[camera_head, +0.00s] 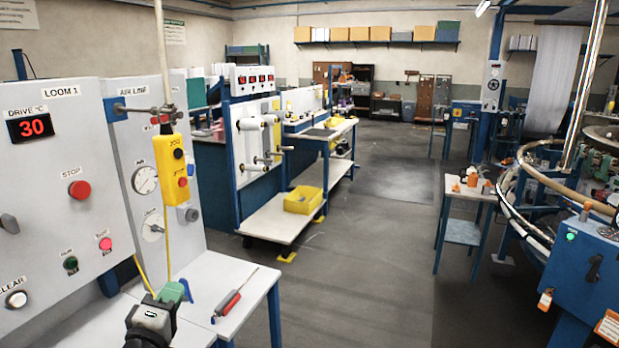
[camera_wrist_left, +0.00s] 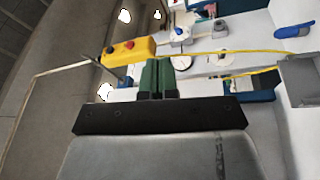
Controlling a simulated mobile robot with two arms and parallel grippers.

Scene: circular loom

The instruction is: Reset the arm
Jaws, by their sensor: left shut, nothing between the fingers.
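My left gripper (camera_head: 174,291) shows at the bottom left of the head view, over the white bench in front of the loom panel. Its green fingers are together and empty; they also show in the left wrist view (camera_wrist_left: 157,76), side by side. The yellow pendant (camera_head: 175,168) hangs above the gripper, apart from it in the head view. In the left wrist view the pendant (camera_wrist_left: 128,50) lies beyond the fingertips, turned sideways. My right gripper is in neither view.
The loom panel (camera_head: 62,225) stands close on the left. A red-handled tool (camera_head: 229,303) and a blue tool (camera_head: 186,290) lie on the white bench (camera_head: 205,270). A cart holds a yellow bin (camera_head: 303,200). The circular loom (camera_head: 580,265) stands right. The middle floor is clear.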

